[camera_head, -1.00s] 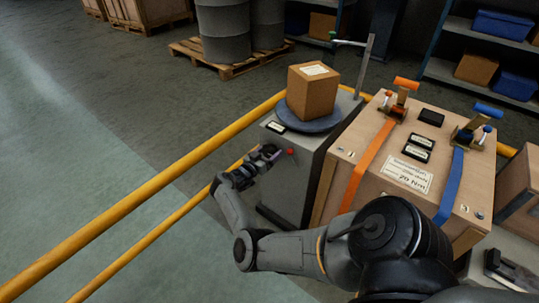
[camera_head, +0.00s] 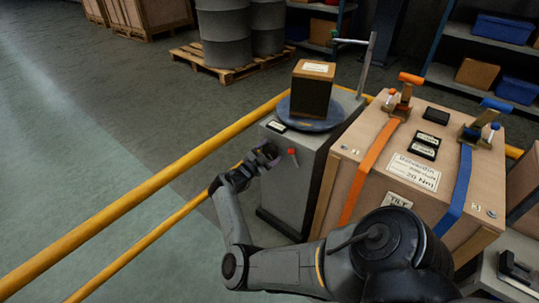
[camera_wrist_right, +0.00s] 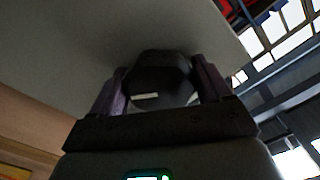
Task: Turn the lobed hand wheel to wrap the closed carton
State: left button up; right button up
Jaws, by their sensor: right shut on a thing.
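The closed brown carton (camera_head: 311,90) with a label on top stands upright on the round blue turntable (camera_head: 309,124) of a grey machine cabinet (camera_head: 298,185). The lobed hand wheel (camera_wrist_right: 160,72) is black and sits against the cabinet's side, between my right gripper's fingers in the right wrist view. My right gripper (camera_head: 266,156) is shut on the wheel; it also shows in the right wrist view (camera_wrist_right: 160,90). In the head view the gripper mostly hides the wheel. My left gripper is not in view.
A red-tipped handle (camera_head: 292,152) sits on the cabinet just right of my gripper. A post with a green-tipped arm (camera_head: 368,65) stands behind the turntable. Yellow rails (camera_head: 170,172) run on the left. A strapped wooden crate (camera_head: 400,170) stands at right.

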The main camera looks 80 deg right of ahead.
jog(key=shift+f+m, duration=0.1)
jog(key=shift+m, duration=0.2)
dwell(0.4)
jog(key=o, duration=1)
jog(key=p+v, duration=0.4)
jog(key=v, duration=0.6)
jog(key=shift+w+a, duration=0.25)
jog(key=shift+a, duration=0.1)
